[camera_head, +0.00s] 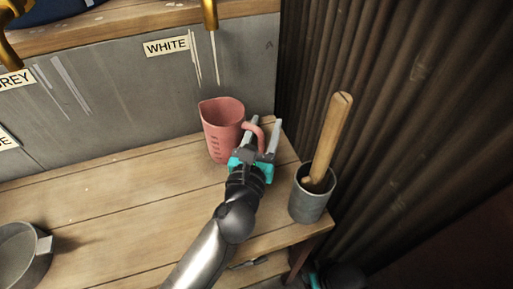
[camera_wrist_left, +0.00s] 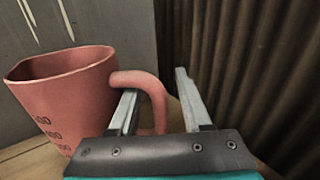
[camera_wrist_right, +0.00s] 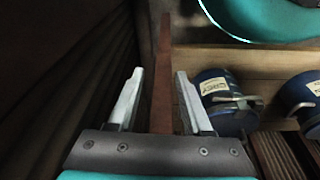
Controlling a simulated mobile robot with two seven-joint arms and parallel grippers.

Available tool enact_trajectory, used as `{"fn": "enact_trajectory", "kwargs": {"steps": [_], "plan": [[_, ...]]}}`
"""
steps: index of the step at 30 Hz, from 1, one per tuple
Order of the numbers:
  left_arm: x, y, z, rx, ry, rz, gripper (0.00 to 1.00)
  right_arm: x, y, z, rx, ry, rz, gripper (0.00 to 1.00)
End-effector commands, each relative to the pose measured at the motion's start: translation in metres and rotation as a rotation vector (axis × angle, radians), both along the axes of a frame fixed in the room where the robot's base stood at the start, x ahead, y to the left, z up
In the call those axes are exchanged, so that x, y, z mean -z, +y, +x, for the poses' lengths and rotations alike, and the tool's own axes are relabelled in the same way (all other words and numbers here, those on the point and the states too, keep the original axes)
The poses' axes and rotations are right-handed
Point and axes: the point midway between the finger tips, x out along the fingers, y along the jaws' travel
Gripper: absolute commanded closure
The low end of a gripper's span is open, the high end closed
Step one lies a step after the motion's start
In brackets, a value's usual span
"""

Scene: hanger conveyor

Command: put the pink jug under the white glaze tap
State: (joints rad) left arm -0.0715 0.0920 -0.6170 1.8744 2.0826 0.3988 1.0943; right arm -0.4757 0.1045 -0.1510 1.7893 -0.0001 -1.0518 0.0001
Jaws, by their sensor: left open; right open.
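The pink jug (camera_head: 222,135) stands upright on the wooden bench near the grey wall, its handle (camera_head: 257,131) toward the right. It fills the left side of the left wrist view (camera_wrist_left: 65,90). The gold tap (camera_head: 209,14) above the WHITE label (camera_head: 166,46) is up and slightly left of the jug; I cannot tell whether the jug is directly below. My left gripper (camera_head: 264,124) is open at the handle, with the handle's outer bar between its fingers in the left wrist view. My right gripper (camera_wrist_right: 157,75) is open and empty, low beside the bench.
A grey pot (camera_head: 308,203) with a wooden paddle (camera_head: 332,135) stands at the bench's right end. A metal pan (camera_head: 22,258) is at the lower left. A dark ribbed wall (camera_head: 400,110) bounds the right. Blue containers (camera_wrist_right: 212,88) are near my right gripper. The bench middle is clear.

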Motion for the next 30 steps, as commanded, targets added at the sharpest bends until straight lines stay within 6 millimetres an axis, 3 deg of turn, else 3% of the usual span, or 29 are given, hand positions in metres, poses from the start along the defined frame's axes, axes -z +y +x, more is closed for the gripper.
{"fn": "enact_trajectory", "kwargs": {"steps": [8,18,25,30], "plan": [[0.001,0.012,-0.04,-0.001,0.004,-0.001,0.52,0.013,-0.003,-0.012,0.0,0.029,-0.006,0.5],[0.002,0.026,-0.091,0.0,0.003,0.0,0.52,0.014,-0.002,-0.005,-0.001,0.021,-0.005,0.5],[0.002,0.031,-0.111,0.0,0.002,0.001,0.52,0.0,0.001,0.006,-0.001,-0.008,0.0,0.5],[0.0,0.033,-0.115,0.0,0.001,0.0,0.52,-0.003,0.001,0.003,-0.001,-0.002,0.001,0.5]]}}
